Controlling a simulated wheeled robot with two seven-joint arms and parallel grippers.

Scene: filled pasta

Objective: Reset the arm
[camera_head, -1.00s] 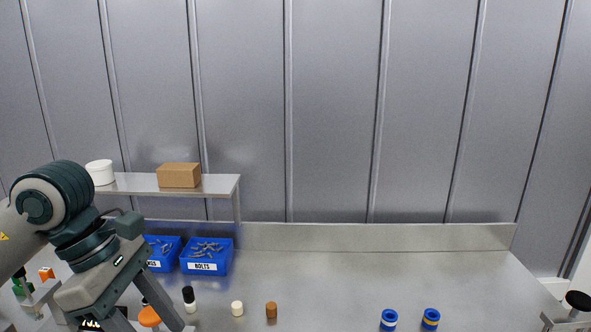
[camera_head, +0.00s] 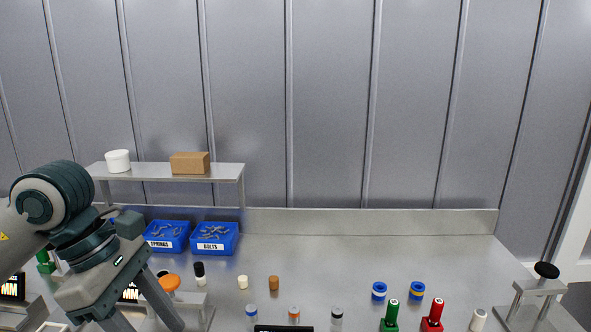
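My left arm comes in from the left, and its gripper (camera_head: 148,318) points down at the lower left. Its two fingers are spread apart, and their tips are cut off by the bottom edge. I see nothing held between them. An orange-topped item (camera_head: 169,282) shows just behind the right finger, with a small metal stand (camera_head: 196,300) beside it. My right arm and gripper are not in view.
On the steel table are blue bins of springs (camera_head: 167,236) and bolts (camera_head: 213,239), green (camera_head: 390,317) and red (camera_head: 433,316) bottles, and blue rings (camera_head: 379,291). A metal stand with a black knob (camera_head: 546,270) is at right. The table's centre back is clear.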

